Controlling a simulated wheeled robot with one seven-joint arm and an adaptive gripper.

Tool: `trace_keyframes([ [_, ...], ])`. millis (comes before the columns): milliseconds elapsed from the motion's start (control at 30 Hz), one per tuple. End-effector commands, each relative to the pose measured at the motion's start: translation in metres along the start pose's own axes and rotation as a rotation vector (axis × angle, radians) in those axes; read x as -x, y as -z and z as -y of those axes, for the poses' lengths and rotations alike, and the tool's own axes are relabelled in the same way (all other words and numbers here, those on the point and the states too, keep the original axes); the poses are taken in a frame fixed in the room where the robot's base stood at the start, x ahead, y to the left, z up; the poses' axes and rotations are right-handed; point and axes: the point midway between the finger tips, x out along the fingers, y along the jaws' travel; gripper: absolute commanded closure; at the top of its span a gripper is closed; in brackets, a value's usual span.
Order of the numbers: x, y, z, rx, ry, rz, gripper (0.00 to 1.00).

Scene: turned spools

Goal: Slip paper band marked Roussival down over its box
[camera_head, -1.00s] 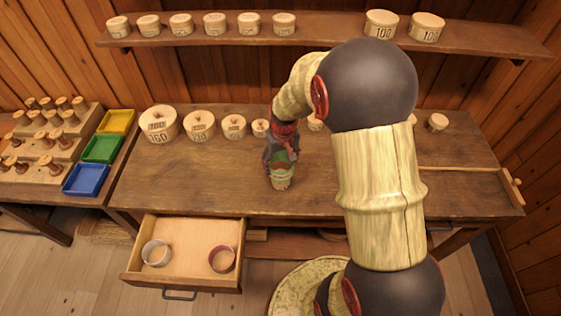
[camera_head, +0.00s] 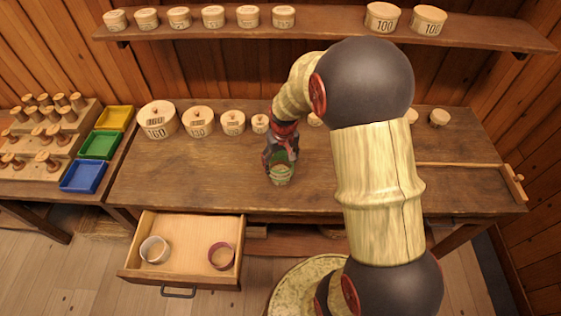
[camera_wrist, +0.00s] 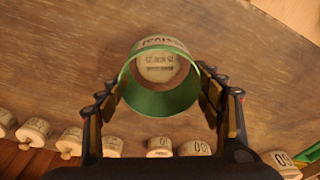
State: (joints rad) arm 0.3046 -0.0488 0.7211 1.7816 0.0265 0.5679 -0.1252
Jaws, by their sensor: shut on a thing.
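My gripper (camera_wrist: 160,84) is shut on a green paper band (camera_wrist: 160,104), one finger on each side of its ring. A round, pale wooden box (camera_wrist: 157,68) with dark print on its lid shows through the ring in the wrist view. The lettering above the lid is only partly legible. In the head view my gripper (camera_head: 281,152) hangs above the front-middle of the bench, with the box (camera_head: 281,179) upright right below it. I cannot tell whether the band is around the box's top or just above it.
Round boxes (camera_head: 198,122) stand along the back of the bench (camera_head: 200,178), and more line the shelf (camera_head: 330,30). An open drawer (camera_head: 185,249) holds a pale band (camera_head: 154,250) and a dark red band (camera_head: 221,256). Colored trays (camera_head: 99,145) stand at left. Bench around the box is clear.

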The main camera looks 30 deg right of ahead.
Motion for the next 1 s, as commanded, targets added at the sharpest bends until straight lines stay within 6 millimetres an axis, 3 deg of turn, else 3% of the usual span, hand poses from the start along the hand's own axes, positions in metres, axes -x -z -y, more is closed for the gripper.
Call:
trace_keyframes([
  [533, 0.0, 0.0, 0.0, 0.0, 0.0, 0.0, 0.46],
  [1000, -0.012, -0.002, 0.0, 0.0, 0.0, 0.001, 0.46],
])
